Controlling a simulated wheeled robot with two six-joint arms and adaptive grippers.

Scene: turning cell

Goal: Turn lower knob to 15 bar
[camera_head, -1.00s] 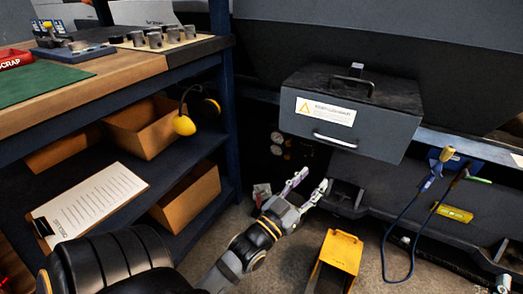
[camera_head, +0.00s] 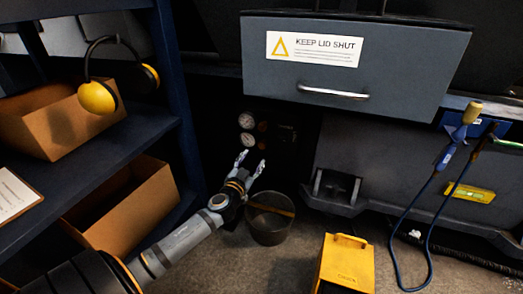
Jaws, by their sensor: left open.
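The lower knob cannot be told apart in the dark area beside the gauges. My left gripper (camera_head: 251,161) is open and empty, its fingertips pointing up just below the lower gauge in the picture. Whether it touches anything there cannot be told. My right gripper is not in view.
A grey box (camera_head: 390,75) labelled "KEEP LID SHUT" juts out above the gauges. A dark bucket (camera_head: 268,222) stands on the floor beside my left arm. A yellow box (camera_head: 345,262) stands further right. A blue shelf (camera_head: 185,110) borders the left. Blue cables (camera_head: 425,225) hang at right.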

